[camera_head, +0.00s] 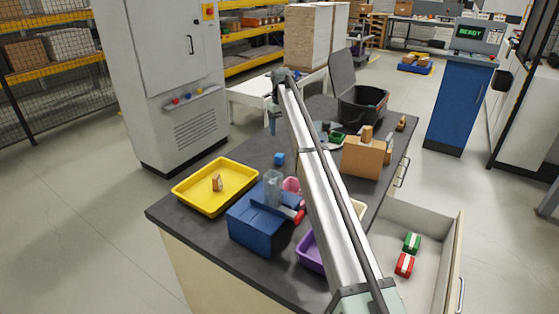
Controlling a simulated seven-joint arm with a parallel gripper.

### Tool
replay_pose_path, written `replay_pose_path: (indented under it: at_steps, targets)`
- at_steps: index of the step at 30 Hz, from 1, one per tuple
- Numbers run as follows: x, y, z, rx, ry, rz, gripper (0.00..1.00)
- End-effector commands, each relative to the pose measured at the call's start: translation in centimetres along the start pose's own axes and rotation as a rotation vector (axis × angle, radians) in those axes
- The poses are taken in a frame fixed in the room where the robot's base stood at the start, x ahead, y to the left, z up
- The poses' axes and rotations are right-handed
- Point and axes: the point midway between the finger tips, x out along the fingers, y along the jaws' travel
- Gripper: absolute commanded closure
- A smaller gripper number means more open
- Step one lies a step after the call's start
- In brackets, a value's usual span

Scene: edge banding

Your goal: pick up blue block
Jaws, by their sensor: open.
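A small blue block (279,158) sits on the dark tabletop (246,160), to the right of the yellow tray and behind the blue box. My gripper (272,130) hangs at the far end of my long arm, pointing down. In the picture it is above and slightly left of the blue block, apart from it. It is small in view, and I see nothing held in it. How far it is from the block in depth is hard to tell.
A yellow tray (190,205) with a small brown item stands left. A blue box (250,236), a purple bin (308,252) and a cardboard box (363,157) stand nearby. A black open bin (362,105) is farther back. An open drawer (425,211) juts out at the right.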

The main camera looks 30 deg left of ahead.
Motion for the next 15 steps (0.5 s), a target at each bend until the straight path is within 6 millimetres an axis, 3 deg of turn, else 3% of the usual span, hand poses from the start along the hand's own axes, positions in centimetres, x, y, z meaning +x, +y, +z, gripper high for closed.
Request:
replay_pose_path:
  at_steps: [15]
  targets:
    - [0.29, 0.0, 0.02, 0.939, 0.011, -0.002, 0.32]
